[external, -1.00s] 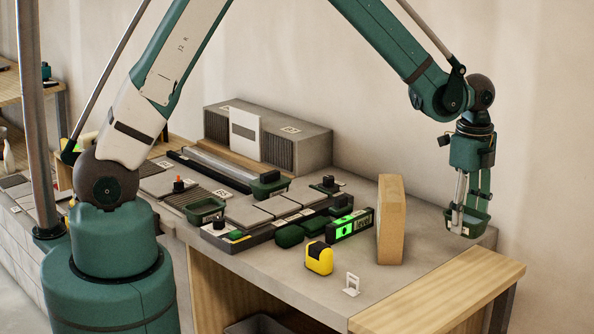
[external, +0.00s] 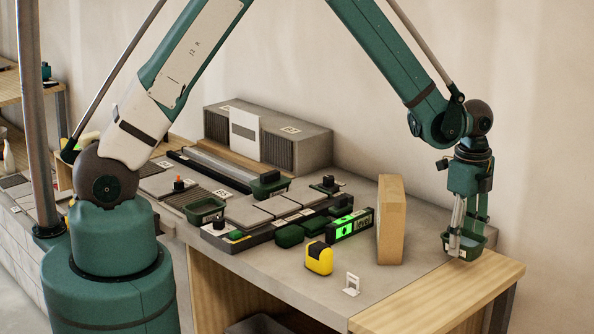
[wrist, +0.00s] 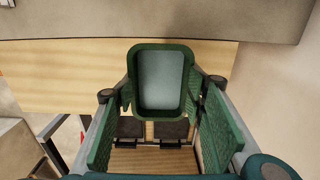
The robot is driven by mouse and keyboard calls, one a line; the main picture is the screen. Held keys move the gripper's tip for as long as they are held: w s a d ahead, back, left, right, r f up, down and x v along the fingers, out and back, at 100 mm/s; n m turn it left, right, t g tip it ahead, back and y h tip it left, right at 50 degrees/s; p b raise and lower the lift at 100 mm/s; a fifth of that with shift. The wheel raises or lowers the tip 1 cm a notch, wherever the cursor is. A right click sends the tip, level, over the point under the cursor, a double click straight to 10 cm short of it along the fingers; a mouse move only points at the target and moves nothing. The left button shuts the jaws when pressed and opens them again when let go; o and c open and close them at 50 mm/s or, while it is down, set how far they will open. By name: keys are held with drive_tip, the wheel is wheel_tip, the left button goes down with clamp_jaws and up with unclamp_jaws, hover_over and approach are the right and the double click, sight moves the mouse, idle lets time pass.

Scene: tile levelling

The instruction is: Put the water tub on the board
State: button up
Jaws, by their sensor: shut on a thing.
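The water tub (external: 470,248) is a small green tub with pale bluish water inside. In the wrist view, the tub (wrist: 163,80) shows from above, its rim roughly level. My gripper (external: 462,238) is shut on the tub and points down. The board (external: 440,292) is a light wooden plank at the right front end of the grey bench. The tub is over or at the board's far right part. I cannot tell whether its bottom touches the wood. In the wrist view, the board (wrist: 60,75) lies behind and beneath the tub.
A tall tan block (external: 391,220) stands upright left of my gripper. A green-lit level (external: 350,224), a yellow tape measure (external: 319,258) and a small white clip (external: 351,284) stand left of the board. Another green tub (external: 205,211) stands by the tiles. The board's near part is clear.

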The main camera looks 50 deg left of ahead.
sight(462, 254)
drive_tip(key=shift+f, duration=0.2)
drive_tip(key=shift+f, duration=1.85)
drive_tip(key=shift+f, duration=0.2)
drive_tip(key=o, duration=1)
drive_tip(key=shift+r, duration=0.2)
drive_tip(key=shift+r, duration=6)
